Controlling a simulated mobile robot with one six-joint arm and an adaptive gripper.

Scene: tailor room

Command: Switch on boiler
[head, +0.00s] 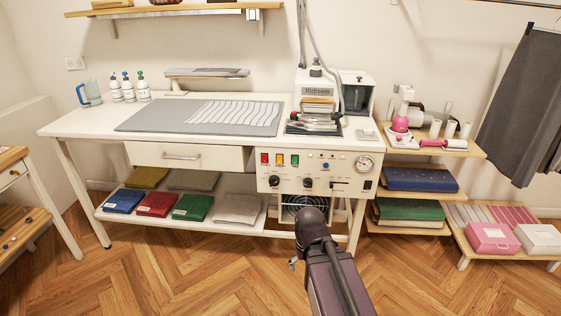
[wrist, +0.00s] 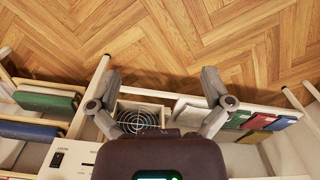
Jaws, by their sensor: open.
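The boiler control panel (head: 318,173) is a white box front under the right part of the ironing table. It carries a red switch (head: 264,157), an orange switch (head: 279,159) and a green switch (head: 295,159), two black knobs, a blue button and a round gauge (head: 365,163). Whether it is on cannot be told. In the wrist view, part of the panel (wrist: 72,158) shows upside down at lower left, with a black switch (wrist: 57,158). My gripper (wrist: 161,76) is open and empty, fingers spread over the floor and fan area. My arm hides the gripper in the head view.
A round fan grille (head: 305,203) sits below the panel; it also shows in the wrist view (wrist: 137,121). A lower shelf holds folded cloths (head: 155,203). Fabric shelves (head: 420,178) stand close at right. An iron (head: 315,122) rests on the tabletop. Floor in front is free.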

